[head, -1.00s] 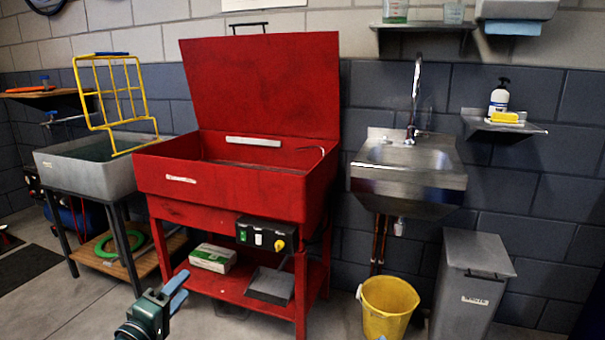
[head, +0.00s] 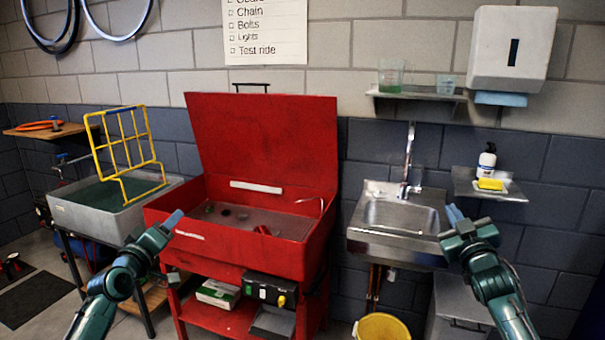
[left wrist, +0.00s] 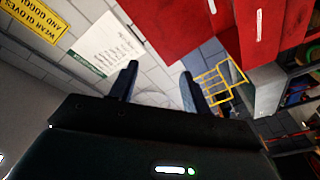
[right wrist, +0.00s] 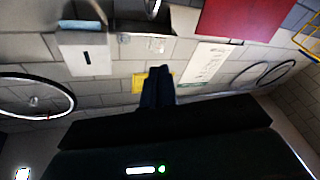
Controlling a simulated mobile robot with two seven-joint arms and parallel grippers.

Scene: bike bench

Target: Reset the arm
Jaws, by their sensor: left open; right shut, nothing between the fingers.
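My left gripper (head: 172,222) is raised in front of the red parts washer's left front corner in the head view. In the left wrist view its two fingers (left wrist: 158,85) stand apart with nothing between them. My right gripper (head: 453,217) is raised in front of the steel sink's right side in the head view. In the right wrist view its fingers (right wrist: 157,88) are together with nothing held. Both forearms point up and forward, one on each side of the view.
The red parts washer (head: 250,262) stands open with its lid up. Left of it is a grey basin (head: 90,215) with a yellow rack (head: 125,145). The steel sink (head: 400,240) is on the wall, above a yellow bucket (head: 381,328). A small shelf (head: 505,194) holds a pump bottle (head: 487,160).

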